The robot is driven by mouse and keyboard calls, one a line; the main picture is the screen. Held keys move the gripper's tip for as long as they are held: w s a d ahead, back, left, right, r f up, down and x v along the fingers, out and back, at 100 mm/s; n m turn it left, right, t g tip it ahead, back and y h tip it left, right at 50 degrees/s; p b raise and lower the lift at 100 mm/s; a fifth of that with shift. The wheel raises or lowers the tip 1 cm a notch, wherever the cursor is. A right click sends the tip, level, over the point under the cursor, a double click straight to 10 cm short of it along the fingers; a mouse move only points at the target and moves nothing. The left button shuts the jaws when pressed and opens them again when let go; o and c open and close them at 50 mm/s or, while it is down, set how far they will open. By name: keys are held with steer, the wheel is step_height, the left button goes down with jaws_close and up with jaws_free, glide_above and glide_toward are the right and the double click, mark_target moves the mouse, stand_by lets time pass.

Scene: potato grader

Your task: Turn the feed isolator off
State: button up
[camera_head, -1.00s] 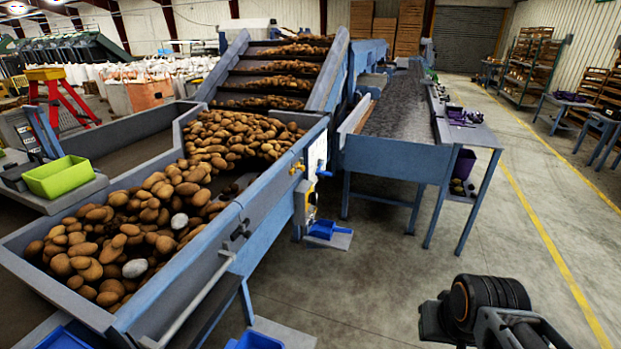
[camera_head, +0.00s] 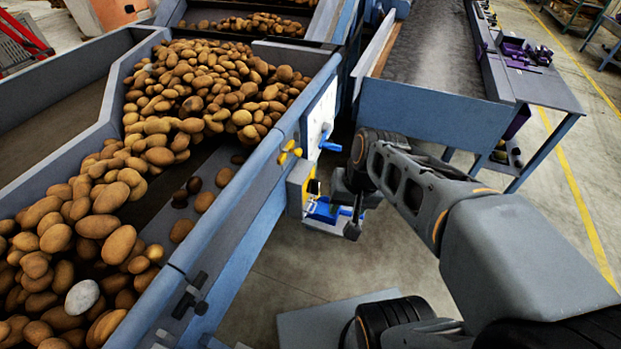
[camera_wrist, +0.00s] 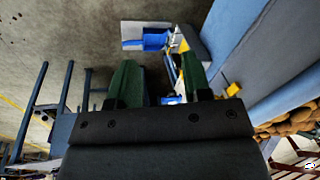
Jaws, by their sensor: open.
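On the side of the blue hopper, a white panel (camera_head: 319,118) carries a blue handle (camera_head: 330,146). Two yellow handles (camera_head: 289,152) sit at its left edge. Below the panel is a yellow and grey box (camera_head: 300,185) with a small dark part. No label can be read, so I cannot tell for certain which of these is the feed isolator. My gripper (camera_head: 350,212) is open, close to the right of the box. It partly hides the box's surroundings. In the wrist view, the green fingers of my gripper (camera_wrist: 160,82) are apart, with yellow and blue parts beyond them.
The hopper (camera_head: 205,270) full of potatoes fills the left. A conveyor table (camera_head: 430,110) stands behind my arm. A blue scoop (camera_head: 325,212) lies on a low plate below the box. The aisle floor (camera_head: 590,175) at the right is clear.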

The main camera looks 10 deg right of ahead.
steer(key=w+f+m+g+y+b, duration=0.2)
steer(key=w+f+m+y+b, duration=0.15)
steer(key=f+m, duration=0.2)
steer(key=m+t+y+b, duration=0.5)
steer(key=m+t+y, duration=0.5)
steer(key=m, duration=0.6)
glide_toward(314, 187)
steer(key=x, duration=0.8)
steer(key=shift+w+d+r, duration=0.25)
steer(key=shift+w, duration=0.1)
steer(key=shift+m, duration=0.25)
jaws_close()
